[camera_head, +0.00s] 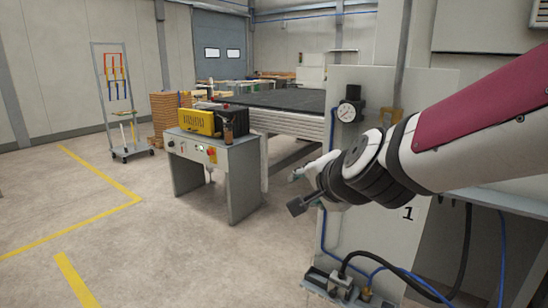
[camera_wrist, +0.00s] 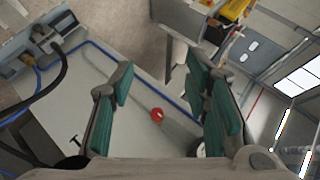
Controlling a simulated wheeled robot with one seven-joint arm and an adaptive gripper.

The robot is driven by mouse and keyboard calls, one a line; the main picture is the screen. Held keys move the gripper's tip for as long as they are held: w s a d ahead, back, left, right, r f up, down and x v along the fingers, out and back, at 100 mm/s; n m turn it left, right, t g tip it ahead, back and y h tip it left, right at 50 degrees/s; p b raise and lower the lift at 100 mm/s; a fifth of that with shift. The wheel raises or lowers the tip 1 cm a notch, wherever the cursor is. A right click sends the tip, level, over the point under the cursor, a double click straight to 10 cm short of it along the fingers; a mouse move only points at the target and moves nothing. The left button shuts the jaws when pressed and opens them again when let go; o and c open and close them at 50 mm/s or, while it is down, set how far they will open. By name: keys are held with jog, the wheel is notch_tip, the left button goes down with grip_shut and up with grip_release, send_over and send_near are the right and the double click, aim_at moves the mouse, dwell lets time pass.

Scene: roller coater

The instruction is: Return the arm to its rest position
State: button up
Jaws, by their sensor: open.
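My arm comes in from the right in the head view, with a dark red and light grey link ending in dark joint rings. My gripper (camera_head: 296,190) is at its end, in front of the grey machine panel marked 1 (camera_head: 385,232). In the wrist view my gripper (camera_wrist: 160,88) has its two green-padded fingers well apart, with nothing between them. A red knob (camera_wrist: 157,114) shows beyond the fingers on the panel.
A control desk (camera_head: 212,160) with a yellow box (camera_head: 197,121) stands left of the gripper. A pressure gauge (camera_head: 347,112) and blue hoses are on the panel close to my arm. A wheeled rack (camera_head: 120,105) stands at the back left. The floor at left is clear.

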jog(key=s+d+f+n+g+h, duration=0.1)
jog(key=s+d+f+n+g, duration=0.2)
jog(key=s, duration=0.8)
jog(key=s+d+f+n+g+h, duration=0.1)
jog(key=s+d+n+g, duration=0.35)
jog(key=s, duration=0.75)
jog(key=s+d+f+n+g+h, duration=0.1)
jog(key=s+d+f+n+g, duration=0.3)
jog(key=s, duration=0.7)
notch_tip(320, 180, up, 18)
jog(key=t+p, duration=0.4)
jog(key=p, duration=1)
jog(key=shift+w+d+m+p, duration=0.35)
jog(key=shift+d+m, duration=0.1)
jog(key=shift+t, duration=0.25)
